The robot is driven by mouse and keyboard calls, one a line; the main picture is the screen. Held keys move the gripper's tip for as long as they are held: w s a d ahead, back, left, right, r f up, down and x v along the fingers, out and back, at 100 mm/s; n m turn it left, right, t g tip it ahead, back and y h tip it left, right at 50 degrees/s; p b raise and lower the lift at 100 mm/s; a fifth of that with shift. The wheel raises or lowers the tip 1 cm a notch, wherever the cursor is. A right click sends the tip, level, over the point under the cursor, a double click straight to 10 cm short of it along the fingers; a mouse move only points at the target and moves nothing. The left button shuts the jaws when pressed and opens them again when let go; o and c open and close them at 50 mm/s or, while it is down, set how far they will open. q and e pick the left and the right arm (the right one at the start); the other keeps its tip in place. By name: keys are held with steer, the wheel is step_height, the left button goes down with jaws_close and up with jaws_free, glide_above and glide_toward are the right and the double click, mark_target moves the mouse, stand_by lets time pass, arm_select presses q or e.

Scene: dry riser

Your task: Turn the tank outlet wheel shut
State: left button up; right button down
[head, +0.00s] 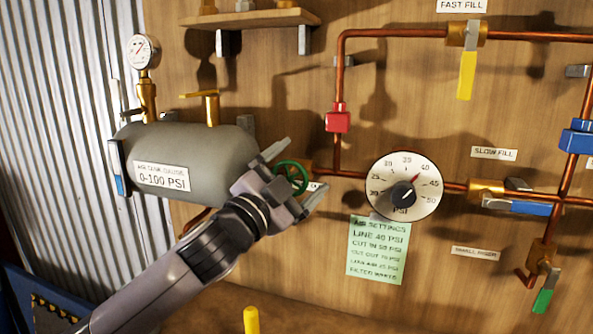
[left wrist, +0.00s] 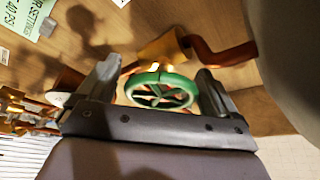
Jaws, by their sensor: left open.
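The green tank outlet wheel (head: 290,177) sits on a brass valve at the right end of the grey air tank (head: 180,150). My left gripper (head: 295,175) is open, with its fingers on either side of the wheel. In the left wrist view the wheel (left wrist: 160,92) lies between the two open fingers of my left gripper (left wrist: 160,90), with a visible gap on each side. The brass valve body (left wrist: 160,48) and a copper pipe show behind it. My right gripper is not in view.
A pressure dial (head: 404,186) and a green settings note (head: 376,250) are on the wooden panel right of the wheel. A red fitting (head: 338,118) is above it. A yellow lever (head: 466,75) and a blue lever (head: 515,207) are further right. A gauge (head: 141,51) tops the tank.

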mark_target(288, 179)
arm_select(q)
steer(key=c, duration=1)
steer(key=shift+o, duration=0.2)
steer(key=shift+r+m+g+p, duration=0.2)
steer(key=shift+m+g+p, duration=0.1)
steer(key=shift+m+p, duration=0.45)
steer(key=shift+f+m+g, duration=0.3)
steer(key=shift+m, duration=0.65)
steer(key=shift+d, duration=0.1)
steer(key=o, duration=1)
steer(key=shift+c, duration=0.2)
steer(key=shift+b+v, duration=1.05)
steer(key=shift+v, duration=2.55)
